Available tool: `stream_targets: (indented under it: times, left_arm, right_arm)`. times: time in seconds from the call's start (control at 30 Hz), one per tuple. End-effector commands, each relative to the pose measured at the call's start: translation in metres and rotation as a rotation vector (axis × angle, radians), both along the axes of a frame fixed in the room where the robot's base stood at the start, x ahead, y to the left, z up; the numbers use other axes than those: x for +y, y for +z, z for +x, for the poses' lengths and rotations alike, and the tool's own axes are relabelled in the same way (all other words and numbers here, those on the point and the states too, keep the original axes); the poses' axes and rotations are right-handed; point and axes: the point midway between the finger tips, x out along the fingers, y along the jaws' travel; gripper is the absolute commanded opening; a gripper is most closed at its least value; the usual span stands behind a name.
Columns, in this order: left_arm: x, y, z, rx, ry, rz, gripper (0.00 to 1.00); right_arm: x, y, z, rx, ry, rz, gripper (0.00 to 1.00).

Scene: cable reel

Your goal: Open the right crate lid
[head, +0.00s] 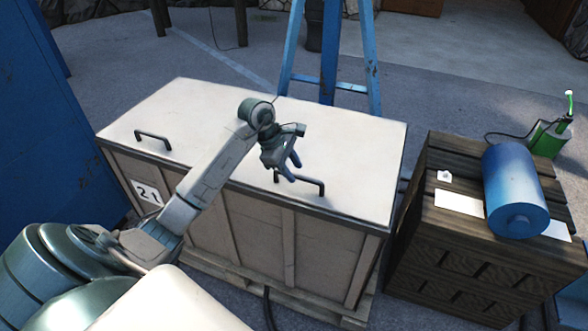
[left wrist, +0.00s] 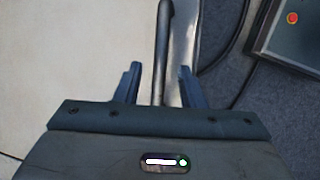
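The pale wooden crate (head: 250,235) stands in the middle of the head view, its flat cream lid (head: 190,110) lying shut on top. A dark bar handle (head: 322,188) sits near the lid's front edge on the right. My left gripper (head: 293,168) is over this handle, fingers pointing down. In the left wrist view the gripper (left wrist: 160,70) is open, and the handle bar (left wrist: 163,30) runs between its two fingers with gaps on both sides. I cannot tell how deep the bar sits between them. My right gripper is not in view.
A second handle (head: 152,140) is on the lid's left. A blue ladder (head: 328,60) stands behind the crate. To the right, a dark wooden crate (head: 450,250) carries a blue cylinder (head: 514,185). A blue cabinet (head: 45,130) is at far left.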

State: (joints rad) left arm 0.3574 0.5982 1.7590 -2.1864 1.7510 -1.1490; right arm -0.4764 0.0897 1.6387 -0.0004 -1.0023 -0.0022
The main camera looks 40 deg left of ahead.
Motion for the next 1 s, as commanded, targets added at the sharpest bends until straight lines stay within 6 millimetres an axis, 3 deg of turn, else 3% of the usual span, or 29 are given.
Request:
stream_targets:
  times: [0.17,0.43,0.63,1.0]
  left_arm:
    - [-0.0044,-0.0111,0.0030,0.001,0.000,0.000,0.36]
    - [-0.0045,-0.0126,0.0033,0.000,-0.001,0.001,0.36]
    - [-0.0046,-0.0124,0.0033,0.000,0.000,0.000,0.00]
    - [-0.0038,-0.0050,-0.0001,-0.002,0.000,0.001,0.00]
  right_arm:
    - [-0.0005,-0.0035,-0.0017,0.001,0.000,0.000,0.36]
    - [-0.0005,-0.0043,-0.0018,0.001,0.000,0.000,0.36]
    - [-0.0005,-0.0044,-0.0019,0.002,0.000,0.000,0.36]
    - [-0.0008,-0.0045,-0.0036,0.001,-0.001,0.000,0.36]
